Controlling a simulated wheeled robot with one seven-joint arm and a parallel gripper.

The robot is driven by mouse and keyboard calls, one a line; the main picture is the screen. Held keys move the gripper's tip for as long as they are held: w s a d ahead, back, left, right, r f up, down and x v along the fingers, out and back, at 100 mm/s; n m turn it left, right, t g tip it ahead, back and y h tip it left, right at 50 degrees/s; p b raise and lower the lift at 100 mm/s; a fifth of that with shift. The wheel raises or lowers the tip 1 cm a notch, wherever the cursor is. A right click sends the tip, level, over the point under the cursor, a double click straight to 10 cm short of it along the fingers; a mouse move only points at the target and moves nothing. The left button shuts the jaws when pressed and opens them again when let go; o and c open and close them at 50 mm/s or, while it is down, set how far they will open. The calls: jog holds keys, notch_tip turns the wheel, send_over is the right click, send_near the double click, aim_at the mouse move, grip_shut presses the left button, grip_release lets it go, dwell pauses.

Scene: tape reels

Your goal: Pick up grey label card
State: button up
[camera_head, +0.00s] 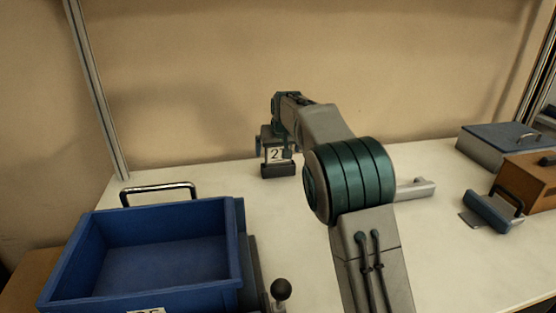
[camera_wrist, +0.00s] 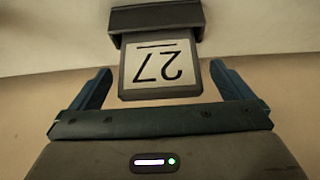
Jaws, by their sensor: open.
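The grey label card (camera_wrist: 160,70) carries a white face with the number 27, upside down in the wrist view. It is set in a dark holder (camera_wrist: 157,17). In the head view the card (camera_head: 275,155) stands upright in its dark holder (camera_head: 278,171) near the back of the white table, partly hidden by my arm. My gripper (camera_wrist: 169,85) is open, with one blue finger on each side of the card's free end. Gaps show between the fingers and the card. In the head view my gripper (camera_head: 271,147) is at the card, its fingers mostly hidden.
A blue bin (camera_head: 150,255) stands at the front left, with a metal handle (camera_head: 158,190) behind it. A black knob (camera_head: 281,289) stands beside it. At the right are a brown box (camera_head: 530,180), a blue-grey case (camera_head: 498,143) and a stapler-like tool (camera_head: 492,211). A wall closes the back.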

aim_at(278, 152)
jog(key=x, duration=0.3)
jog(key=shift+f, duration=0.25)
jog(key=c, duration=1)
jog(key=shift+r, duration=0.1)
